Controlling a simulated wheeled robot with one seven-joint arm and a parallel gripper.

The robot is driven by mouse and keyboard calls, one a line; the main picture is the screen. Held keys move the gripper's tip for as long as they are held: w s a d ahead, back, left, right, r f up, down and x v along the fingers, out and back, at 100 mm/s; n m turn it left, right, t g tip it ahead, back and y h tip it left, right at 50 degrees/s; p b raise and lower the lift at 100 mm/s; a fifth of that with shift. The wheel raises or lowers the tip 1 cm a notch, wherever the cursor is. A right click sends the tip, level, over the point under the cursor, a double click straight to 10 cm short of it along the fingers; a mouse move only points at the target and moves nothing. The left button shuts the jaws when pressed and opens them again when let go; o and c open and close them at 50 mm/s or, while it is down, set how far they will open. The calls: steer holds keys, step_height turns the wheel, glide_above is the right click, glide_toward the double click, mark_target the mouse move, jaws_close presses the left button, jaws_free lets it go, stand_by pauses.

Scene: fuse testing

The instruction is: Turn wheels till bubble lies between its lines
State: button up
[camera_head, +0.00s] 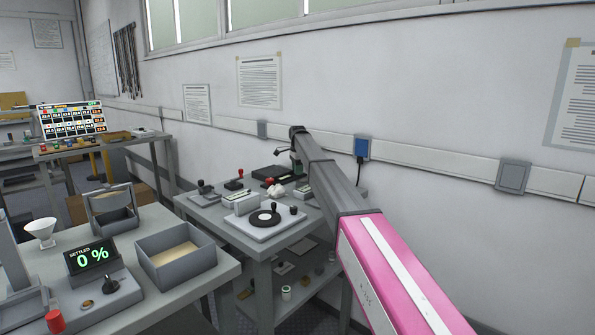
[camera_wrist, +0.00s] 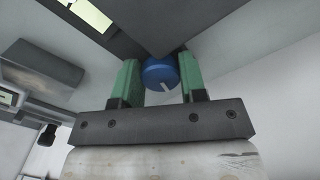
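In the wrist view, my gripper (camera_wrist: 160,68) has its two green fingers on either side of a round blue wheel (camera_wrist: 161,77) with a white mark on its face. The fingers appear to touch the wheel's sides. The wheel sits under a dark grey block (camera_wrist: 155,20). A yellow-green strip (camera_wrist: 94,13), perhaps the vial, shows at the top left, cut off by the frame. No bubble or lines can be made out. In the head view my arm reaches over the middle table, and its far end hides the wheels.
The near left table (camera_head: 205,283) holds a grey bin (camera_head: 178,268), a white funnel (camera_head: 41,231) and a display (camera_head: 91,256) reading "SETTLED 0 %". A wall (camera_head: 430,90) stands behind.

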steer(key=shift+m, duration=1.5)
steer(key=o, duration=0.9)
steer(key=shift+o, duration=0.2)
step_height(320, 180, up, 11)
